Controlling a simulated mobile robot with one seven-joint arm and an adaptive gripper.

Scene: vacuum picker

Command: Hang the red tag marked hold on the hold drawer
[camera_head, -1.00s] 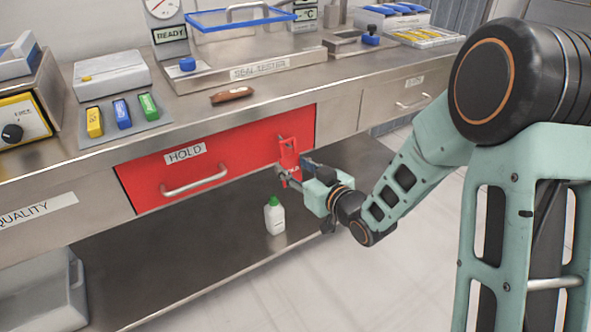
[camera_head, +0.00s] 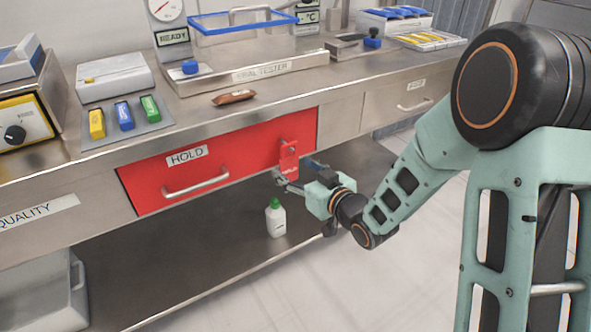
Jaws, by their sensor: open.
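The red hold drawer (camera_head: 145,184) is shut under the counter, with a white HOLD label (camera_head: 187,156) and a metal bar handle (camera_head: 195,183). The red tag (camera_head: 289,163) is upright against the right end of the drawer front. Its top is at a small peg (camera_head: 282,141) there and appears to hang from it. My gripper (camera_head: 282,178) is open at the lower end of the tag, reaching in from the right. I cannot tell whether its fingers still touch the tag. The tag's lower edge is partly hidden by the fingers.
A white bottle with a green cap (camera_head: 275,218) stands on the lower shelf below my gripper. The counter above holds a brown packet (camera_head: 234,97), a seal tester (camera_head: 245,45) and several coloured blocks (camera_head: 123,115). The floor at the right is clear.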

